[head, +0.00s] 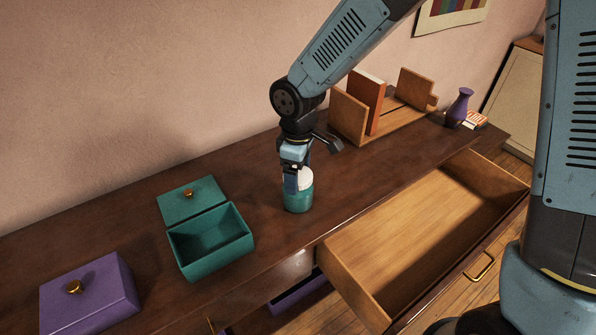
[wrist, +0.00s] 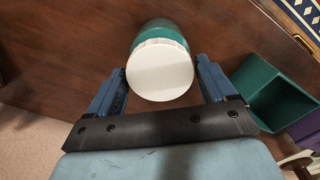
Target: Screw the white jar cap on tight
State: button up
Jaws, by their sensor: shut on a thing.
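A teal jar (head: 298,200) stands upright on the brown cabinet top, near its front edge. The white cap (head: 306,180) sits on the jar's mouth; in the wrist view the round cap (wrist: 160,72) fills the space between my fingers, with the teal jar body (wrist: 160,32) behind it. My gripper (head: 297,180) points down from above and is shut on the cap, one finger on each side; it also shows in the wrist view (wrist: 161,88). The thread is hidden, so I cannot tell how tight the cap is.
An open teal box (head: 208,262) and a closed purple box (head: 90,298) stand to the left. A wooden drawer (head: 420,240) hangs open at front right. A book rack (head: 395,118) and a purple vase (head: 460,107) stand at back right.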

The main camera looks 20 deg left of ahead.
jog(key=m, duration=0.4)
jog(key=shift+c, duration=0.4)
jog(key=m, duration=0.5)
jog(key=shift+m, duration=0.3)
jog(key=m, duration=0.4)
jog(key=shift+s+f, duration=0.1)
jog(key=m, duration=0.9)
jog(key=shift+f+m, duration=0.1)
jog(key=shift+m, duration=0.3)
jog(key=m, duration=0.6)
jog(key=shift+d+f, duration=0.1)
jog(key=shift+d, duration=0.05)
jog(key=shift+s, duration=0.1)
jog(key=o, duration=1.4)
